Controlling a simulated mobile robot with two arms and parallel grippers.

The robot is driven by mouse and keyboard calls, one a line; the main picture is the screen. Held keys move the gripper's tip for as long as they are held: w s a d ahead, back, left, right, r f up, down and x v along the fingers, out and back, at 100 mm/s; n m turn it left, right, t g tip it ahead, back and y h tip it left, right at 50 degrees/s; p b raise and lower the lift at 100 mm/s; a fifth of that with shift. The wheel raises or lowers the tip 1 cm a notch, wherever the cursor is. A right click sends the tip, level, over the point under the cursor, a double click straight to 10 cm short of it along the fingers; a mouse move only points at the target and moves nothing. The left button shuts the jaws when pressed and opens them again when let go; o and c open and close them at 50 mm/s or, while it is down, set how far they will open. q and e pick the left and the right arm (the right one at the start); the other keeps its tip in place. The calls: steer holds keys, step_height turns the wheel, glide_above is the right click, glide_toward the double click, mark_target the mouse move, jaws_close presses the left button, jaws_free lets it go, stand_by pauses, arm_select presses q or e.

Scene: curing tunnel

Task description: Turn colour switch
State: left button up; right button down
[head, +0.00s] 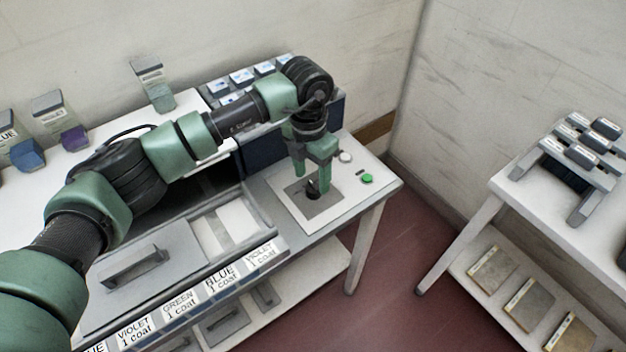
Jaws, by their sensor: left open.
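The colour switch is a small black knob (312,188) on a grey square plate (322,207), set in a white panel at the right end of the bench. My left gripper (313,182) points down over the plate, its green fingers open. The knob is at the fingertips, between or just beside them; I cannot tell whether they touch it. The fingers partly hide the knob and its markings. My right gripper is not in view.
A green button (367,178) and a white button (345,157) are right of my gripper. A second table (508,194) with a rack (565,172) stands at right, across open red floor.

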mark_target(312, 185)
arm_select(q)
steer(key=shift+d+f, duration=0.1)
steer(key=shift+f, duration=1.6)
jaws_close()
steer(key=shift+n, duration=0.4)
steer(key=n+b, duration=0.1)
steer(key=n, duration=0.2)
steer(key=shift+n+b, duration=0.35)
steer(key=shift+n, duration=0.05)
steer(key=n+b, duration=0.1)
steer(key=n, duration=0.4)
steer(key=shift+b, duration=0.4)
steer(key=shift+n+t, duration=0.3)
jaws_free()
steer(key=shift+s, duration=0.1)
